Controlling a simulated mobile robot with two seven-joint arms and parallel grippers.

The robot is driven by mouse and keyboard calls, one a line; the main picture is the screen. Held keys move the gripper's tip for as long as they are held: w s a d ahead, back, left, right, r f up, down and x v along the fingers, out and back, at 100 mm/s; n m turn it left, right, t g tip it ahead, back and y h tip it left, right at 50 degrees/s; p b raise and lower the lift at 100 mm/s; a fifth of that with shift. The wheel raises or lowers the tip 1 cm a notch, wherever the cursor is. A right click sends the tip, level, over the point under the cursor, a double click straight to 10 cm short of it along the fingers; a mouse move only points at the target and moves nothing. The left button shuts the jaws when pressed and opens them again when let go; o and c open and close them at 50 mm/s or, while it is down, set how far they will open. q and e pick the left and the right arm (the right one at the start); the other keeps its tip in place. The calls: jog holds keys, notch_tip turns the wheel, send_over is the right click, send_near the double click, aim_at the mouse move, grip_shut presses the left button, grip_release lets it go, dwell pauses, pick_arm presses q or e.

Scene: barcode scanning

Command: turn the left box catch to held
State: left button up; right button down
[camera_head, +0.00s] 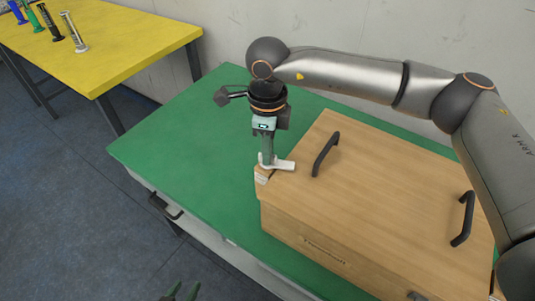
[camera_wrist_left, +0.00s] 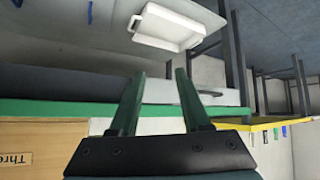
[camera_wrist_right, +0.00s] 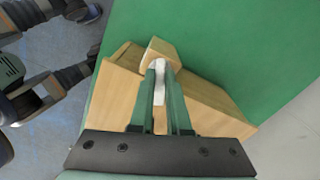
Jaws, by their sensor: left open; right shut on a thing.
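The wooden box (camera_head: 370,190) stands on the green table with its lid on. The left box catch (camera_head: 284,165) is a white lever at the box's left end, above a small wooden block and a pale plate. My right gripper (camera_head: 266,160) points down on it. In the right wrist view its green fingers (camera_wrist_right: 164,72) are shut on the white catch (camera_wrist_right: 159,82), beside the wooden block (camera_wrist_right: 161,50). The fingers partly hide the catch. My left gripper (camera_head: 180,291) is open and empty at the bottom edge, apart from the box; its spread fingers show in the left wrist view (camera_wrist_left: 157,82).
Two black handles (camera_head: 325,154) (camera_head: 463,219) stand up from the lid. The green table (camera_head: 190,135) is clear left of the box. A yellow table (camera_head: 120,45) with several small upright items is at the back left. A white tray (camera_wrist_left: 168,26) shows in the left wrist view.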

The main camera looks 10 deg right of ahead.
jog(key=shift+m+b, duration=0.35)
jog(key=shift+m, duration=0.55)
jog(key=shift+m+b, duration=0.35)
jog(key=shift+m, duration=0.45)
pick_arm(q)
jog(key=shift+w+d+f, duration=0.2)
jog(key=shift+d+f, duration=0.25)
jog(key=shift+d, duration=0.05)
pick_arm(e)
jog(key=shift+m, duration=0.5)
pick_arm(q)
jog(key=shift+r, duration=0.1)
pick_arm(e)
jog(key=shift+r, duration=0.1)
jog(key=c, duration=0.9)
grip_release()
pick_arm(q)
jog(key=shift+f, duration=0.2)
